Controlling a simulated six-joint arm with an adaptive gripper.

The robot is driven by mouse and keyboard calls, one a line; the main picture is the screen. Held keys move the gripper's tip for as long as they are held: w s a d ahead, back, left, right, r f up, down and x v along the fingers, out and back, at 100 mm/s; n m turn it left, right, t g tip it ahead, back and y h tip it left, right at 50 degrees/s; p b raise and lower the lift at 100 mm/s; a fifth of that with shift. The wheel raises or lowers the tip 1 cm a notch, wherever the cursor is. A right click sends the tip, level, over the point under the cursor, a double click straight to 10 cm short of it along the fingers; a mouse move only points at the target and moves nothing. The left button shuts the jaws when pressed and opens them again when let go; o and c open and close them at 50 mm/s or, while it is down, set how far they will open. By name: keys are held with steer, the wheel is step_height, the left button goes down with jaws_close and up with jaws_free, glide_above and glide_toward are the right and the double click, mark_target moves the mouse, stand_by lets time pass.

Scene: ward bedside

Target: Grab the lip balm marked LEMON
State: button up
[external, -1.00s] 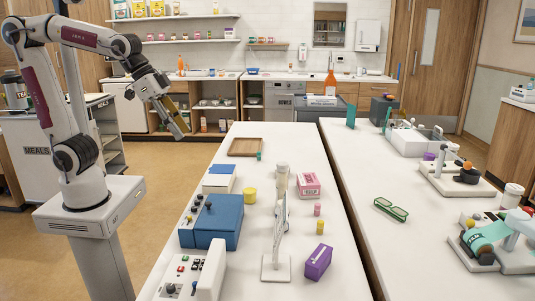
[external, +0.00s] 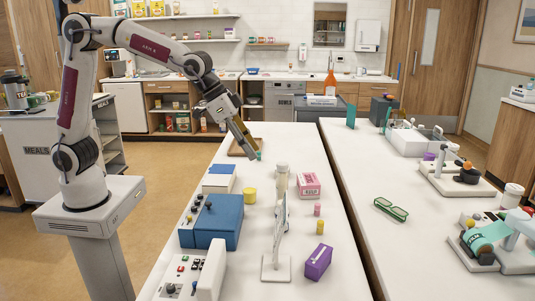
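A small yellow tube (external: 320,227) and a small pink tube (external: 317,210) stand upright on the near table, right of its middle. They look like lip balms, but their labels are too small to read, so I cannot confirm LEMON. A small teal item (external: 259,155) is at the right edge of the wooden tray (external: 235,151), close by my gripper. My gripper (external: 254,153) points down over the tray, well behind the yellow and pink tubes. Its fingers are too small to show whether they are open, and I see nothing clearly held.
A white stand (external: 276,266) and a white bottle (external: 282,169) rise left of the tubes. A pink soap box (external: 308,186) is behind them, a purple box (external: 318,262) in front. A blue case (external: 218,222) and yellow cylinder (external: 249,195) are farther left.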

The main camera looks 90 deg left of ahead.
glide_toward(319, 221)
steer(key=shift+w+d+f, duration=0.2)
steer(key=shift+w+f, duration=0.25)
steer(key=shift+f, duration=0.3)
steer(key=shift+w+d+f, duration=0.2)
steer(key=shift+w+f, duration=0.3)
steer(key=shift+f, duration=0.25)
steer(key=shift+x, duration=1.3)
steer(key=shift+a+x, duration=0.15)
steer(key=shift+x, duration=0.75)
steer(key=shift+a+x, duration=0.2)
steer(key=shift+x, duration=1.45)
